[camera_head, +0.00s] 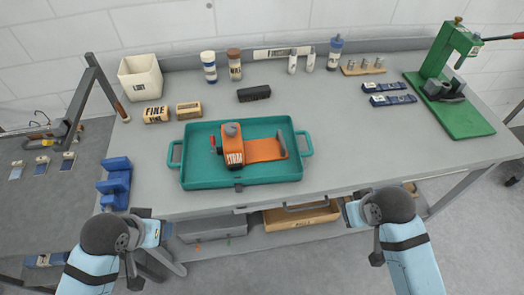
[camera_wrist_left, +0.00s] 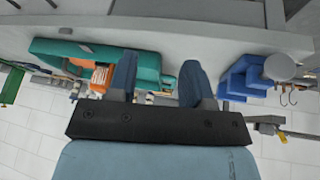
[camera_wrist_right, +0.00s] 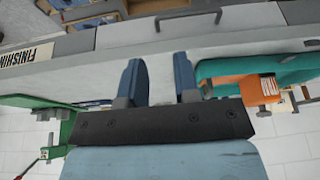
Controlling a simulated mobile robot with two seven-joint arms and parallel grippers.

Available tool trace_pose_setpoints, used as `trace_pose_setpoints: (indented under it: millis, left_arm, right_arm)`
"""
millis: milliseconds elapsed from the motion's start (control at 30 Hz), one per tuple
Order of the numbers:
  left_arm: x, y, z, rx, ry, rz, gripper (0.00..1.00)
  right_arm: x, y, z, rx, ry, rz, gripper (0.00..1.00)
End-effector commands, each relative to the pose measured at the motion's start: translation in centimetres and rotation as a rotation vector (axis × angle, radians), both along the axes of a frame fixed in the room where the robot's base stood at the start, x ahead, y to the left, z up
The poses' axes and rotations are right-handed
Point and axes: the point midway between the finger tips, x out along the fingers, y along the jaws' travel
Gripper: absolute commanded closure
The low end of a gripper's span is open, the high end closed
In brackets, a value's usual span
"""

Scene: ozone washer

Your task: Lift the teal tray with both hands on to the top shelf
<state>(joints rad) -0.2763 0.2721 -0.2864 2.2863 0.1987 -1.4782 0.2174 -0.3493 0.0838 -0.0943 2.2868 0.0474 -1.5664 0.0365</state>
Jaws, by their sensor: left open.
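The teal tray (camera_head: 203,172) lies flat on the grey workbench, with a loop handle at its left and right ends. An orange tool with a flat orange plate (camera_head: 264,150) lies in it. The tray also shows in the left wrist view (camera_wrist_left: 58,48) and the right wrist view (camera_wrist_right: 212,72). My left gripper (camera_head: 158,264) is open and empty, in front of the bench's front edge at lower left, apart from the tray. My right gripper (camera_head: 362,226) is open and empty, in front of the bench edge, right of the tray. I cannot make out a top shelf.
Blue blocks (camera_head: 116,183) stand at the bench's left end. A white bin (camera_head: 140,77), small boxes (camera_head: 188,110) and bottles (camera_head: 208,66) stand behind the tray. A green press (camera_head: 449,105) stands far right. Drawers (camera_head: 301,215) sit below.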

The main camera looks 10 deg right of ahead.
Motion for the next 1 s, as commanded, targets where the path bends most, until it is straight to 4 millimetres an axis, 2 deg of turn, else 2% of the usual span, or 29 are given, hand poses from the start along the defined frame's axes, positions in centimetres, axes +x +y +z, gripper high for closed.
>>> trace_pose_setpoints:
  millis: [33, 267, 400, 500, 600, 700, 1000]
  left_arm:
    - [1.9, -0.3, 0.4, -0.004, -0.004, -0.01, 0.54]
    - [10.0, -1.2, 1.5, -0.052, 0.014, 0.01, 0.54]
    - [15.1, 0.1, 2.6, -0.064, 0.033, 0.069, 0.54]
    - [18.0, 1.4, 3.6, -0.069, 0.044, 0.124, 0.54]
    - [20.0, 2.7, 4.3, -0.074, 0.053, 0.17, 0.54]
    - [21.0, 3.4, 4.8, -0.078, 0.059, 0.197, 0.54]
    - [21.3, 3.6, 5.0, -0.082, 0.061, 0.208, 0.54]
  right_arm:
    - [1.8, 0.0, 0.3, 0.01, 0.001, -0.013, 0.71]
    - [10.5, 0.3, 1.6, 0.074, -0.003, -0.069, 0.71]
    - [15.9, 0.7, 3.2, 0.122, -0.014, -0.096, 0.71]
    - [18.9, 1.1, 4.3, 0.151, -0.016, -0.106, 0.71]
    - [20.9, 1.3, 5.3, 0.171, -0.019, -0.114, 0.71]
    - [22.0, 1.5, 5.8, 0.184, -0.021, -0.118, 0.71]
    - [22.3, 1.5, 6.0, 0.187, -0.021, -0.119, 0.71]
